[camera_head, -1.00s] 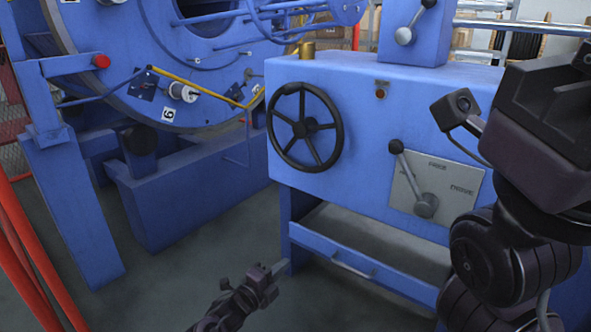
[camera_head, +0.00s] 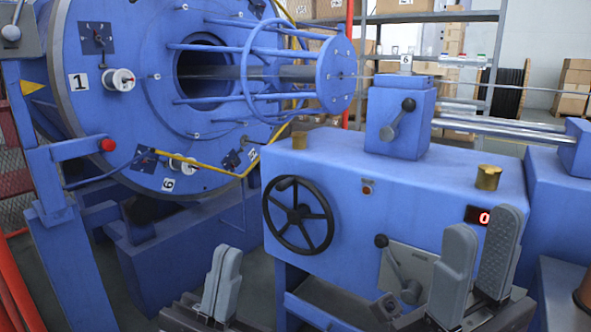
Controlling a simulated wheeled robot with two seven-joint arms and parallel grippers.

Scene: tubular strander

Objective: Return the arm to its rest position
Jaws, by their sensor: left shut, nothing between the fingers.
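My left gripper (camera_head: 222,276) shows at the bottom, left of the middle. Its two grey fingers point up and are closed together with nothing between them. My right gripper (camera_head: 478,250) shows at the lower right. Its two grey fingers point up with a gap between them, and I see nothing held. It stands in front of the blue machine cabinet (camera_head: 400,190) and covers the right part of the lever plate (camera_head: 420,268).
The cabinet carries a black handwheel (camera_head: 298,215), a lever (camera_head: 390,262) and a red display (camera_head: 484,216). The blue strander drum (camera_head: 120,130) with bobbins stands at the left. A red post (camera_head: 15,280) stands at the far left. Shelves with boxes are behind.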

